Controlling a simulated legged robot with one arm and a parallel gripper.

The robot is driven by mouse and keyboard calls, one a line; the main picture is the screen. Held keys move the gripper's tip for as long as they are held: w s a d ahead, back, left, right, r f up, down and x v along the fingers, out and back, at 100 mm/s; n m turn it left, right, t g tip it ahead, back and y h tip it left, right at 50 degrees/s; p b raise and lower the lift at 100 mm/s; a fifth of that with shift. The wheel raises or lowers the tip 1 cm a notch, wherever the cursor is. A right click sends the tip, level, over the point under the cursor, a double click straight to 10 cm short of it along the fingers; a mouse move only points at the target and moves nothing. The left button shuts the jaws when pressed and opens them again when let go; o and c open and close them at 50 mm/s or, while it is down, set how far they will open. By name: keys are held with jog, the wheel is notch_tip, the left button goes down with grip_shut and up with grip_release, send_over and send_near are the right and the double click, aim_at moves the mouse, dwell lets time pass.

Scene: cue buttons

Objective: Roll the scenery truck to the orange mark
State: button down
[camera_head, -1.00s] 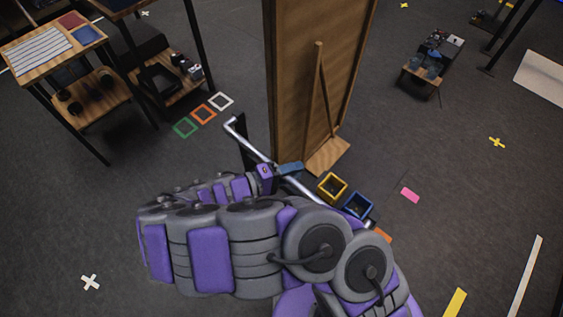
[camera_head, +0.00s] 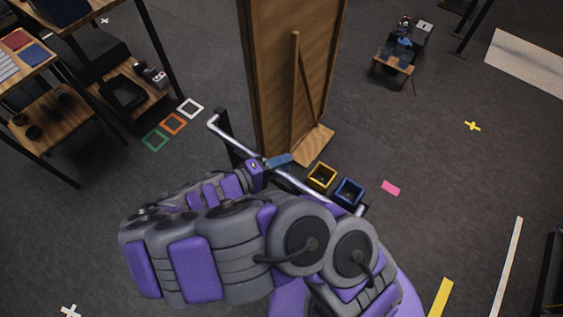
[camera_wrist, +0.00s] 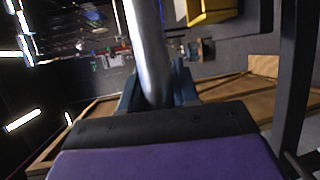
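The scenery truck carries a tall wooden panel (camera_head: 285,75) with a diagonal brace and wooden foot, upright at the centre of the head view. A silver push bar (camera_head: 228,137) runs along its near side. My gripper (camera_head: 280,161) is at this bar; in the wrist view the bar (camera_wrist: 150,50) passes between its blue fingers (camera_wrist: 157,90), which appear shut on it. My arm hides the truck's near underside.
A yellow bin (camera_head: 322,176) and a blue bin (camera_head: 348,192) sit beside the panel foot. Shelving (camera_head: 55,125) stands at left. A small cart (camera_head: 393,66) stands at back right. Pink (camera_head: 390,188) and yellow (camera_head: 472,126) floor marks lie on clear floor at right.

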jog(key=c, duration=0.9)
grip_release()
jog(key=shift+a, duration=0.1)
jog(key=p+v, duration=0.2)
jog(key=v, duration=1.5)
jog(key=shift+a, duration=0.25)
